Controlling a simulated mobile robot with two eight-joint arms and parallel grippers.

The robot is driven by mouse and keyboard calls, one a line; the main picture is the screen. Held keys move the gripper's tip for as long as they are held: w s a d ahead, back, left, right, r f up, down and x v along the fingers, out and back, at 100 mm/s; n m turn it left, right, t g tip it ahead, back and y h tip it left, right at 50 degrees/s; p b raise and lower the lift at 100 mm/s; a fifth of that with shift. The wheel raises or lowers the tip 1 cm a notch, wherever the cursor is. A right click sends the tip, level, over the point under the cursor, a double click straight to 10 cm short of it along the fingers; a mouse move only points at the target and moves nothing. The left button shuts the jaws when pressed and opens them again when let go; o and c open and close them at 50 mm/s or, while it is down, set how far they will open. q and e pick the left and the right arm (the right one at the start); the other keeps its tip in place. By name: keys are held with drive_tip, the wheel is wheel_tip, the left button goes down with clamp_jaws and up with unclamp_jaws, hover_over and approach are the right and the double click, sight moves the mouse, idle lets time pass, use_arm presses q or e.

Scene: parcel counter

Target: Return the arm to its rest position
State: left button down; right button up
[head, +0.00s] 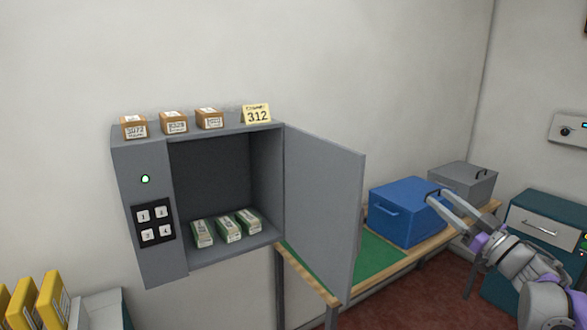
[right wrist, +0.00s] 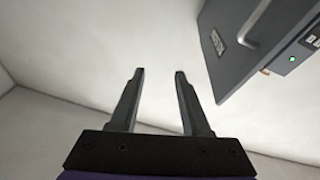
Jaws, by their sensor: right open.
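My right gripper (head: 446,204) is at the right of the head view, in front of the blue box in the picture. Its two fingers are apart with nothing between them. The right wrist view also shows the open, empty gripper (right wrist: 158,80) against the pale wall and ceiling. The grey locker (head: 145,210) stands open at the left, its door (head: 325,205) swung out to the right. Several keypad buttons and a green light show on its front. My left gripper is not in the head view.
Three green-white boxes (head: 228,230) sit inside the locker. A blue box (head: 400,213) and grey box (head: 463,184) stand on the bench (head: 375,260). A teal cabinet (head: 540,205) is at right, yellow folders (head: 50,298) lower left.

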drive_tip(key=s+a+f+m+g+h, duration=0.2)
drive_tip(key=s+a+f+g+h, duration=0.1)
drive_tip(key=s+f, duration=0.8)
drive_tip(key=s+a+f+m+g+h+p, duration=0.1)
drive_tip(key=s+a+f+m+g+h, duration=0.2)
drive_tip(key=s+f, duration=0.8)
drive_tip(key=s+a+f+m+g+h, duration=0.2)
drive_tip(key=s+a+f+g, duration=0.5)
drive_tip(key=s+f, duration=0.5)
wheel_tip(320, 180, down, 2)
drive_tip(key=a+h, duration=0.1)
drive_tip(key=a, duration=0.1)
drive_tip(key=shift+a+m+h, duration=0.4)
